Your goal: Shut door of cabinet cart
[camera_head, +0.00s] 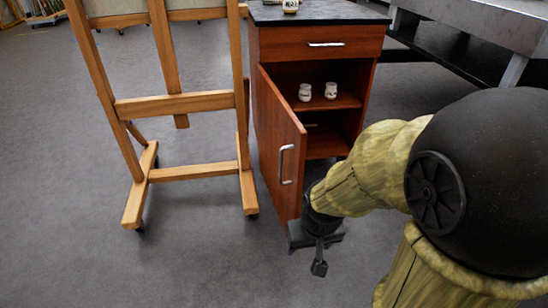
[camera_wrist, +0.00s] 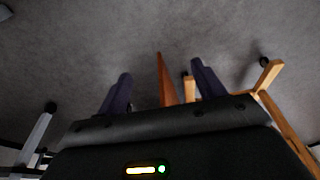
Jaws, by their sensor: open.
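The cabinet cart (camera_head: 318,34) is reddish-brown wood with a dark top and one drawer above an open compartment. Its door (camera_head: 275,140) stands open, swung out towards me from the left side, with a silver handle (camera_head: 286,165) on its outer face. My gripper (camera_head: 319,262) points down near the lower free edge of the door; I cannot tell whether it touches. In the wrist view my gripper's two dark fingers (camera_wrist: 162,78) are spread apart. A brown strip, likely the door's edge (camera_wrist: 165,85), shows between them in the picture.
A wooden easel (camera_head: 175,104) stands left of the cart, with a foot close to the door. Two small pale cups (camera_head: 305,92) sit on the inner shelf, and a small jar (camera_head: 290,6) is on top. A metal table (camera_head: 480,20) stands at the back right. Grey floor in front is clear.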

